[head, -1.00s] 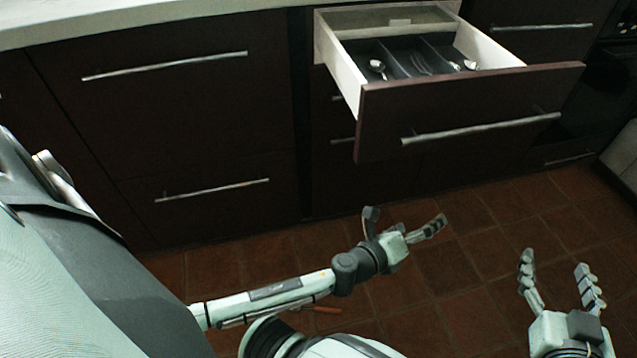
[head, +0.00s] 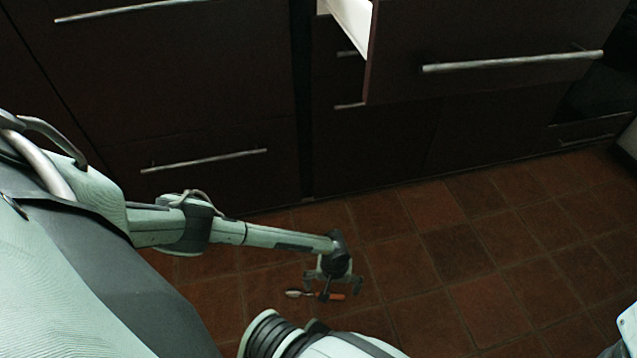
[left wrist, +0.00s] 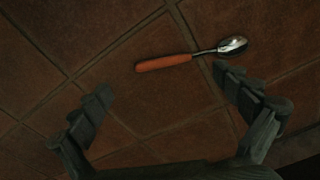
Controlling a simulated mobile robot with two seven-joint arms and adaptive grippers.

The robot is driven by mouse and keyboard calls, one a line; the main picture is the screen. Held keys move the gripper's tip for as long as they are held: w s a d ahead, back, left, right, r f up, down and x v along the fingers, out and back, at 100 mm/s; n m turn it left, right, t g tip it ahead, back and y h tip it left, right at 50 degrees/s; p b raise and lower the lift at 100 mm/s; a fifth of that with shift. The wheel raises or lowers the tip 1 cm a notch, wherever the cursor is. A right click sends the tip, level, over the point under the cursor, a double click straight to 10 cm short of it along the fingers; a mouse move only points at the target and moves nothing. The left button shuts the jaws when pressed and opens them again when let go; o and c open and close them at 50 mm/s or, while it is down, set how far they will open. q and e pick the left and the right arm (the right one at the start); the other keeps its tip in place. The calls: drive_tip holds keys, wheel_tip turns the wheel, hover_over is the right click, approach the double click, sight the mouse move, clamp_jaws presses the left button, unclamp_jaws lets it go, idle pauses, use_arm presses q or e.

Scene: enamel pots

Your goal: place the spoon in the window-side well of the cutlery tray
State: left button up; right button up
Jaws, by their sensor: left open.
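A spoon with an orange handle and a shiny metal bowl (head: 318,295) lies on the tiled floor. It also shows in the left wrist view (left wrist: 165,62), lying beyond the fingertips and crossing between them, with its bowl toward the right finger. My left gripper (head: 332,290) is open and empty, pointing down over the spoon; in the left wrist view its two fingers (left wrist: 165,95) are spread wide. No contact with the spoon shows. The cutlery tray is out of view. Only a pale edge of my right arm or hand shows at the lower right; its fingers are out of view.
The open drawer (head: 480,45) juts out at the upper right, with its inside mostly cut off by the frame. Dark closed cabinet fronts (head: 180,90) stand behind my left arm. The brown tiled floor (head: 450,245) is clear around the spoon.

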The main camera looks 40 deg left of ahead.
sight(315, 295)
use_arm(q)
drive_tip(key=f+b, duration=0.1)
drive_tip(key=f, duration=0.1)
drive_tip(key=f+b, duration=0.1)
drive_tip(key=f, duration=0.2)
drive_tip(key=shift+s+a, duration=0.1)
drive_tip(key=shift+a, duration=0.1)
drive_tip(key=shift+r, duration=0.1)
drive_tip(key=c, duration=1.3)
drive_tip(key=shift+o, duration=0.2)
